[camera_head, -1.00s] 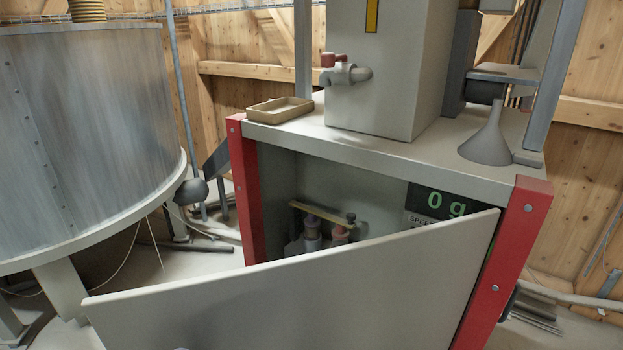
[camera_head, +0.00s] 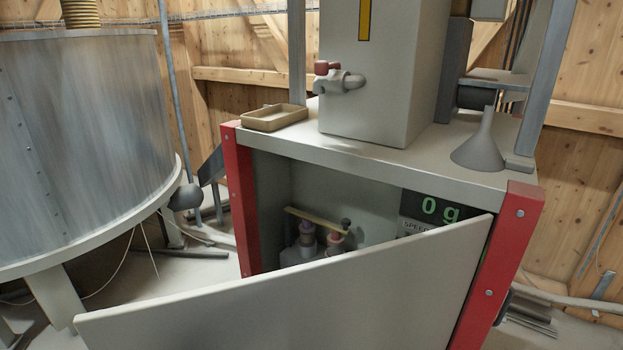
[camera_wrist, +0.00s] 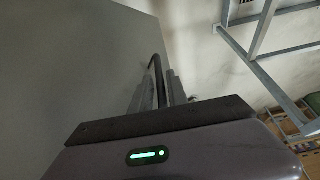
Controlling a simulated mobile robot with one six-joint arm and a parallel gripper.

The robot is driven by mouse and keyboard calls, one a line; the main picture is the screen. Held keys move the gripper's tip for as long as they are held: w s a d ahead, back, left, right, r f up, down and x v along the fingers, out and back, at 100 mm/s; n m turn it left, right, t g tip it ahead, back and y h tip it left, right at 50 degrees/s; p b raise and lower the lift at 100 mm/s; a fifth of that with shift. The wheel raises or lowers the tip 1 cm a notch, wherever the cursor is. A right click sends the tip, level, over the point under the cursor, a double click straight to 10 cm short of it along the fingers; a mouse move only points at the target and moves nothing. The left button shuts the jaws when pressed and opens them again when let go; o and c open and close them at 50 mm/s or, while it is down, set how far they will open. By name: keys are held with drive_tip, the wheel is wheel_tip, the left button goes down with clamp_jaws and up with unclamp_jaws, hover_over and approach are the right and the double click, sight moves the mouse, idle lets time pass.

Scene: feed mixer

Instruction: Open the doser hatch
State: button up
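The doser hatch (camera_head: 300,300) is a pale grey panel. In the head view it stands partly swung out from the cabinet on its right side, with its free edge toward the lower left. In the wrist view the hatch (camera_wrist: 70,60) is the flat grey surface on the left. A dark bar-like handle (camera_wrist: 154,68) runs between the fingers of my gripper (camera_wrist: 160,88). The fingers appear closed around it, though their tips are partly hidden. My gripper is not visible in the head view.
The cabinet with red posts (camera_head: 238,200) holds bottles (camera_head: 307,240) and a "0 g" display (camera_head: 440,209). A tray (camera_head: 275,117) and a funnel (camera_head: 480,150) stand on top. A large metal tank (camera_head: 85,140) is at left. Metal framing (camera_wrist: 262,30) shows in the wrist view.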

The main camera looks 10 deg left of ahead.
drive_tip(key=p+v, duration=0.6)
drive_tip(key=v, duration=1)
drive_tip(key=shift+d, duration=0.15)
drive_tip(key=shift+r, duration=0.1)
